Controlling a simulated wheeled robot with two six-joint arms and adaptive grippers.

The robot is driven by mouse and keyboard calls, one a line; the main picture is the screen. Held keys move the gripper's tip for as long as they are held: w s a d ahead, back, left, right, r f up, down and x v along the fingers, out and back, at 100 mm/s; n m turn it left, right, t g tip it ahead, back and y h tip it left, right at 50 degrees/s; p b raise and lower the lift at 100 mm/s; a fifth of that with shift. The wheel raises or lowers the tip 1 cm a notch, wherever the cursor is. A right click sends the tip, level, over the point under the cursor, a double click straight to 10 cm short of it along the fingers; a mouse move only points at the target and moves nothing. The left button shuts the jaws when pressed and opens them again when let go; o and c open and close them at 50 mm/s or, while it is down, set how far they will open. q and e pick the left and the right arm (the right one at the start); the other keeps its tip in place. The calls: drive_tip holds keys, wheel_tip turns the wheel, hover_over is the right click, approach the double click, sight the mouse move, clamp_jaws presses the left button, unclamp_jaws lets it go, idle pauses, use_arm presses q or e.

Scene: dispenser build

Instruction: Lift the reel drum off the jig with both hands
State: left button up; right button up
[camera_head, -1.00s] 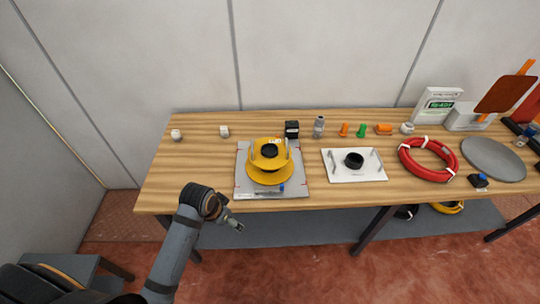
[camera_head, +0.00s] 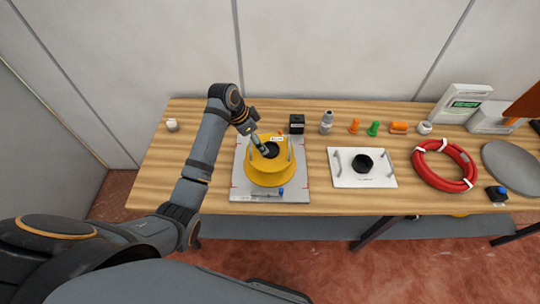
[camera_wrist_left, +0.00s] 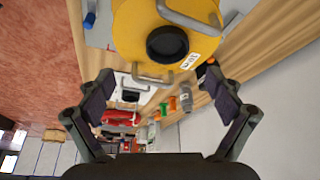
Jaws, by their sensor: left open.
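The yellow reel drum (camera_head: 270,176) sits on the grey jig plate (camera_head: 239,192) on the table, with metal handles on its top and a dark hub in the middle. My left gripper (camera_head: 261,147) is at the drum's upper left, over its top in the head view. In the left wrist view, the drum (camera_wrist_left: 128,28) fills the top, and my left gripper (camera_wrist_left: 157,80) is open with its fingers spread. One drum handle (camera_wrist_left: 150,82) appears between the fingertips; I cannot tell its distance from them. My right gripper is not in view.
A white plate with handles (camera_head: 345,180) and a red hose coil (camera_head: 420,178) lie to the right. A black block (camera_head: 297,122), a grey bottle (camera_head: 326,121) and small orange and green parts stand behind. A white fitting (camera_head: 172,125) is at the left. The table's front left is clear.

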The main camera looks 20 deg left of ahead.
sight(271, 150)
use_arm(q)
drive_tip(key=x, duration=0.2)
drive_tip(key=shift+w+d+f, duration=0.1)
drive_tip(key=shift+w+f, duration=0.15)
drive_tip(key=shift+w, duration=0.1)
drive_tip(key=shift+w+f, duration=0.55)
drive_tip(key=shift+w, duration=0.05)
drive_tip(key=shift+p+x, duration=1)
drive_tip(key=shift+p, duration=0.05)
drive_tip(key=shift+x, duration=1.25)
drive_tip(key=c, duration=0.8)
clamp_jaws()
drive_tip(key=shift+r, duration=0.15)
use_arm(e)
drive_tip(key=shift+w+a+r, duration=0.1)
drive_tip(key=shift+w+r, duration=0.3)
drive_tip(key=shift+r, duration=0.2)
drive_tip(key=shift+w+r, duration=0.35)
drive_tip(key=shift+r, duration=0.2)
